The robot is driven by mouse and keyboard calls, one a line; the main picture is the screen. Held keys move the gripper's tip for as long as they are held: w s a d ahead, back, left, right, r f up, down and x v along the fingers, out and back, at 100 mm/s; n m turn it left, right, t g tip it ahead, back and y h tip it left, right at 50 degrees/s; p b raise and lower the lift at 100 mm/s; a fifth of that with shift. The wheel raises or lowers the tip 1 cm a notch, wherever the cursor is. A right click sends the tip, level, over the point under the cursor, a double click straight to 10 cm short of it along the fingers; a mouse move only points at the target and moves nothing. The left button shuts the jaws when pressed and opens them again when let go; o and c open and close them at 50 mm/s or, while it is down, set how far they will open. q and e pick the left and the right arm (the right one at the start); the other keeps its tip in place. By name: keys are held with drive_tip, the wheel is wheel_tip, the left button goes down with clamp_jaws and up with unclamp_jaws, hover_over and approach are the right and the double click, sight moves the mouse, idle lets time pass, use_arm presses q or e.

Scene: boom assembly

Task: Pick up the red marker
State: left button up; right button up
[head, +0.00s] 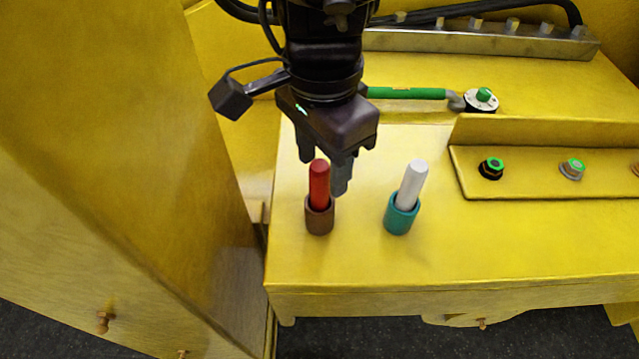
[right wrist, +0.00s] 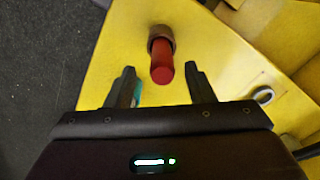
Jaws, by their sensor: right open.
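The red marker (head: 319,184) stands upright in a brown holder (head: 319,218) on the yellow bench. My right gripper (head: 322,172) is open and empty, just behind and above the marker in the head view. In the right wrist view the red marker (right wrist: 161,68) lies ahead of the gap between the fingertips of the right gripper (right wrist: 160,72), and the brown holder (right wrist: 160,36) is beyond it. The fingers do not appear to touch the marker. My left gripper is not in view.
A white marker (head: 412,184) stands in a teal holder (head: 401,217) to the right of the red one. A raised yellow panel with green-topped knobs (head: 492,168) is further right. A green-handled lever (head: 407,93) lies behind. A tall yellow wall (head: 120,150) stands at left.

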sight(320, 181)
wheel_tip(320, 181, down, 4)
drive_tip(key=shift+w+a+r+p, duration=0.1)
drive_tip(key=shift+r+p, duration=0.05)
drive_tip(key=shift+p, duration=0.5)
drive_tip(key=shift+f, duration=0.25)
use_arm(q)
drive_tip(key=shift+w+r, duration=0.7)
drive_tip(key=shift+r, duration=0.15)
use_arm(e)
clamp_jaws()
